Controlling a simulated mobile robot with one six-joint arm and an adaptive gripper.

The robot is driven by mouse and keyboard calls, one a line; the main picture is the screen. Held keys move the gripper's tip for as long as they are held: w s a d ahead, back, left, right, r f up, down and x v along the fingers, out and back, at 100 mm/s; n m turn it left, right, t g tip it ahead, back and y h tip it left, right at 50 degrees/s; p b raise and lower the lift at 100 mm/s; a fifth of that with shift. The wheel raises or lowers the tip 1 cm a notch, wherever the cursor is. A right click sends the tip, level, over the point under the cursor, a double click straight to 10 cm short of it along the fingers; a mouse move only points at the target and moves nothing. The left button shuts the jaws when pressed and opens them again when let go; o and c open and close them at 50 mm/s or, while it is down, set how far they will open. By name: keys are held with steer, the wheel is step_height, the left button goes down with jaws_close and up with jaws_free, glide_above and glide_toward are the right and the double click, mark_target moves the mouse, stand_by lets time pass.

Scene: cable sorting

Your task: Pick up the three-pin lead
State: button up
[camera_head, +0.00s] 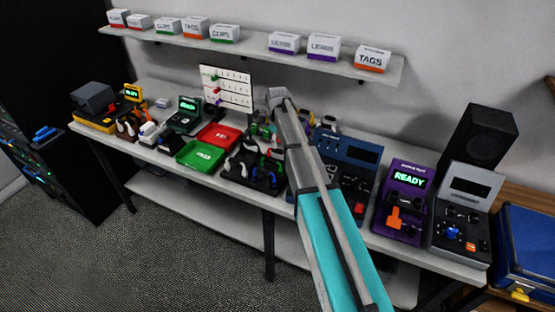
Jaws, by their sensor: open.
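Several coiled leads and plugs, black, white, green and blue, lie in a black tray (229,176) near the front edge of the bench, left of my arm. They are too small to tell which one is the three-pin lead.
Green tray (200,154) and red tray (219,136) sit left of the black tray. A purple READY tester (402,200) and grey tester (463,216) stand at right, a pegboard (228,88) behind. A shelf (250,52) with labelled boxes hangs above.

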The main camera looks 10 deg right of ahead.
mark_target(278, 149)
steer(key=shift+f, duration=0.15)
steer(key=shift+w+f+b, duration=0.1)
steer(key=shift+f+b, duration=2.35)
steer(key=shift+b, duration=0.15)
jaws_close()
